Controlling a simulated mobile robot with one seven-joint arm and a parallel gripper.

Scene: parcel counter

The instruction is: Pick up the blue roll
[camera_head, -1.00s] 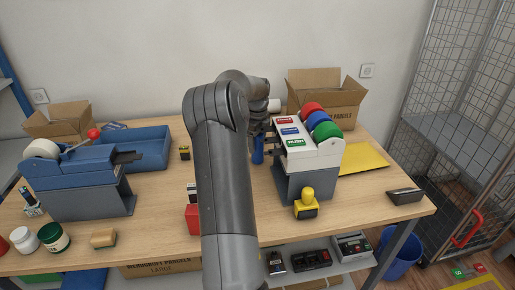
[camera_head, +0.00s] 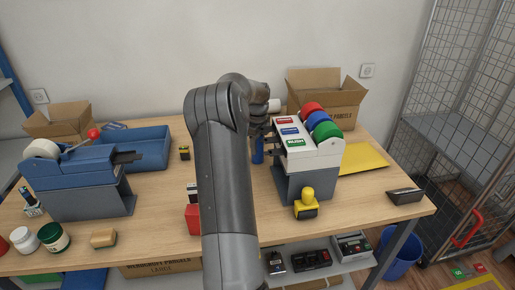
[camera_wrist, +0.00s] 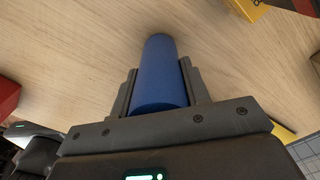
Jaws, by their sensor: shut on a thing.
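The blue roll (camera_wrist: 160,78) is a plain slim cylinder. In the wrist view it lies between the two fingers of my gripper (camera_wrist: 158,90), which is shut on it. Its far end sticks out beyond the fingertips over bare wood. In the head view a part of the blue roll (camera_head: 258,151) shows just left of the label dispenser, below my wrist. My arm hides much of the gripper there. Whether the roll touches the table is hard to tell.
The grey and white dispenser (camera_head: 301,184) stands close on the right, bearing red, blue and green wheels. A yellow-handled stamp (camera_head: 307,204) is in front of it. A red box (camera_head: 192,219) is left of my arm. A blue tray (camera_head: 140,146) and tape machine (camera_head: 78,178) stand farther left.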

